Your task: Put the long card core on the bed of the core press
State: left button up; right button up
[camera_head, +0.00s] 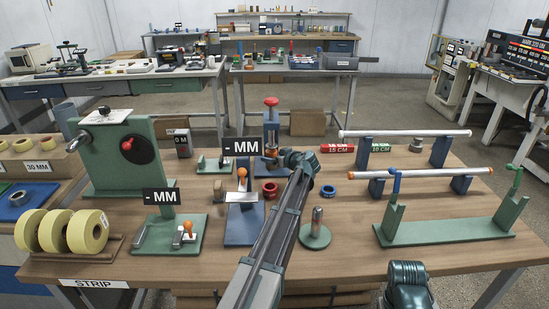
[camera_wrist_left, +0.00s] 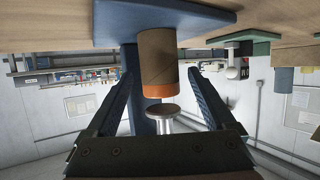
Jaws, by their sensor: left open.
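The core press (camera_head: 271,104) stands near the middle of the bench, with a red knob and blue column. The brown card core (camera_wrist_left: 157,58) stands upright on the blue bed (camera_wrist_left: 190,14) in the left wrist view, which shows the scene upside down. Its free end is orange and faces the round metal press pad (camera_wrist_left: 162,108), with a small gap between. My left gripper (camera_wrist_left: 160,66) is open, one finger on each side of the core, with room visible on both sides. In the head view my left arm partly hides the press. My right gripper is out of view.
A green stand with a shaft (camera_head: 440,232) is at right, with a silver roller (camera_head: 405,133) behind. Red (camera_head: 269,190) and blue (camera_head: 328,191) rings and a post on a green disc (camera_head: 316,237) lie near my arm. Yellow tape rolls (camera_head: 87,231) stand left.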

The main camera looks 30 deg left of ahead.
pick_arm(q)
jog(key=shift+s+d+r, duration=0.15)
jog(key=shift+r, duration=0.15)
jog(key=p+v, duration=0.4)
jog(key=v, duration=0.7)
jog(key=shift+s+d+p, duration=0.2)
jog(key=shift+d+p, duration=0.1)
jog(key=shift+p, duration=0.05)
